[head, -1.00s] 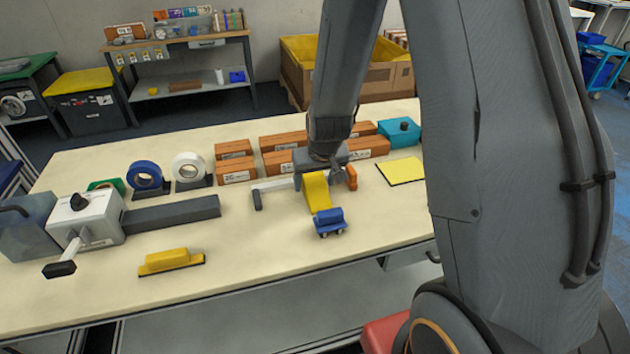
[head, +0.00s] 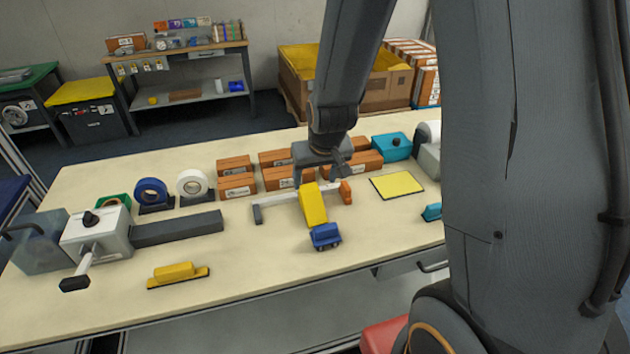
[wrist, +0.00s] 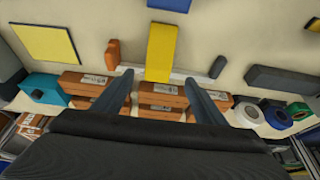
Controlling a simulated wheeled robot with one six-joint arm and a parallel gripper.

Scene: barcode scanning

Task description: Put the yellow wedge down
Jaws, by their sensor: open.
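The yellow wedge (head: 312,205) stands on the table, its sloping face towards the front, directly behind a small blue wheeled block (head: 325,236). In the wrist view the wedge (wrist: 162,48) lies ahead of my gripper (wrist: 160,78), its near end in line with the space between the two fingertips. My gripper (head: 321,175) is open and empty, just above and behind the wedge. The fingers look apart from the wedge on both sides. The wedge's rear side is hidden in the head view.
A pale bar with dark and orange ends (head: 276,200) runs behind the wedge. Brown boxes (head: 237,184) stand behind that. A yellow square mat (head: 397,186) lies right, a dark grey bar (head: 178,228) left.

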